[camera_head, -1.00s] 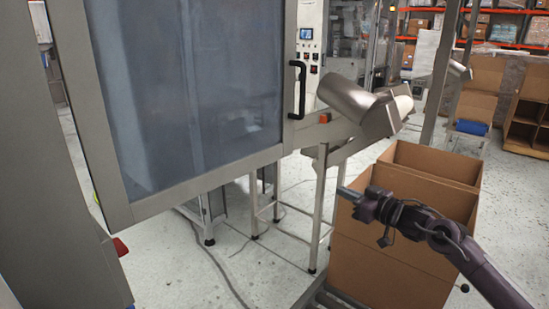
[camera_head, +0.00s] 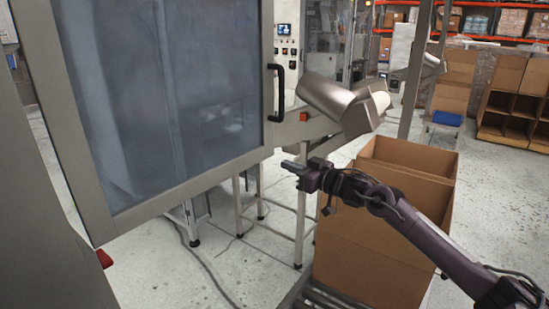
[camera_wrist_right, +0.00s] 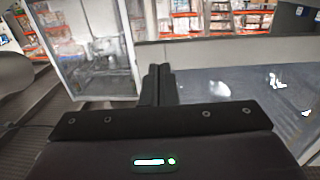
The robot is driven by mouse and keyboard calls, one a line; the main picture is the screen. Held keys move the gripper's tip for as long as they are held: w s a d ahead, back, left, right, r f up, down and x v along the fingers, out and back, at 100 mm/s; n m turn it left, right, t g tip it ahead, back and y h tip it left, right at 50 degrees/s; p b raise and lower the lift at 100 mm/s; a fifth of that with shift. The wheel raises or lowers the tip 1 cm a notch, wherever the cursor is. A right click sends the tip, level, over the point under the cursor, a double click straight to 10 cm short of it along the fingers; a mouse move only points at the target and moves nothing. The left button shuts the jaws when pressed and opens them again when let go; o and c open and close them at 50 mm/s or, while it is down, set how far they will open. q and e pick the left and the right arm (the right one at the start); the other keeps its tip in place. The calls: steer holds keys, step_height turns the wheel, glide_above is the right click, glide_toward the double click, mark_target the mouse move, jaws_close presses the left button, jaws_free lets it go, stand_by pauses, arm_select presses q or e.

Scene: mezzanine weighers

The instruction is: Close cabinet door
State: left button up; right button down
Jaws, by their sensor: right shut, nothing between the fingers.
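The cabinet door (camera_head: 165,95) is a large grey-framed panel with a bluish see-through pane, standing open at the left of the head view. Its black handle (camera_head: 275,105) is on the frame's right edge. My right gripper (camera_head: 288,167) is shut and empty, just right of and below the door's lower right corner in that view. Whether it touches the door I cannot tell. In the right wrist view, the shut fingers (camera_wrist_right: 157,82) point forward, with a framed pane behind them on the right. My left gripper is not in view.
Open cardboard boxes (camera_head: 375,240) stand under my right forearm on a roller conveyor (camera_head: 325,298). A metal chute (camera_head: 340,105) on a leg frame is behind the gripper. A cable lies on the pale floor. Shelving with boxes stands at the back right.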

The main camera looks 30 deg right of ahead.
mark_target(266, 157)
steer(key=p+x, duration=0.1)
steer(key=x, duration=0.3)
steer(key=shift+w+a+r+p, duration=0.15)
steer(key=shift+r+p, duration=0.05)
steer(key=shift+p, duration=0.15)
steer(key=shift+w+a+f, duration=0.1)
steer(key=shift+w+f, duration=0.05)
steer(key=shift+w, duration=0.2)
steer(key=shift+w+a+f, duration=0.1)
steer(key=shift+w+a, duration=0.05)
steer(key=shift+w, duration=0.25)
